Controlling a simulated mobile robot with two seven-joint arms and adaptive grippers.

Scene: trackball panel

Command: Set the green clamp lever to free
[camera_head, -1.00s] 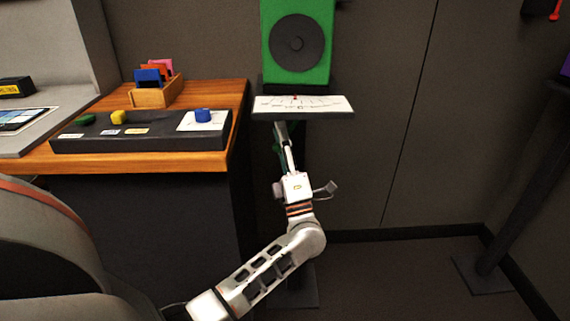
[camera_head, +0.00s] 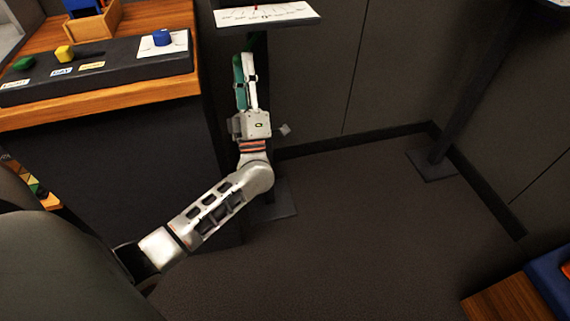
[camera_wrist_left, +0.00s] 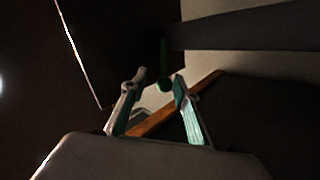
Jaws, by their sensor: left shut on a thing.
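The green clamp lever (camera_wrist_left: 163,72) hangs as a slim dark-green bar with a rounded end in the left wrist view, between my fingertips. My left gripper (camera_wrist_left: 160,80) is shut on it, one finger on either side, though the dim light hides the exact contact. In the head view my left gripper (camera_head: 246,60) points up below the white scale plate (camera_head: 290,12), in front of the dark post. There I cannot clearly tell the lever from the green of the fingers. The plate carries a small red pointer. My right gripper is not in view.
A wooden desk (camera_head: 150,88) stands left of my gripper. It bears a dark panel (camera_head: 110,72) with green, yellow and blue knobs. Another dark post foot (camera_head: 432,164) stands at right. A wooden top (camera_head: 505,305) with a blue object is at lower right. The floor between is clear.

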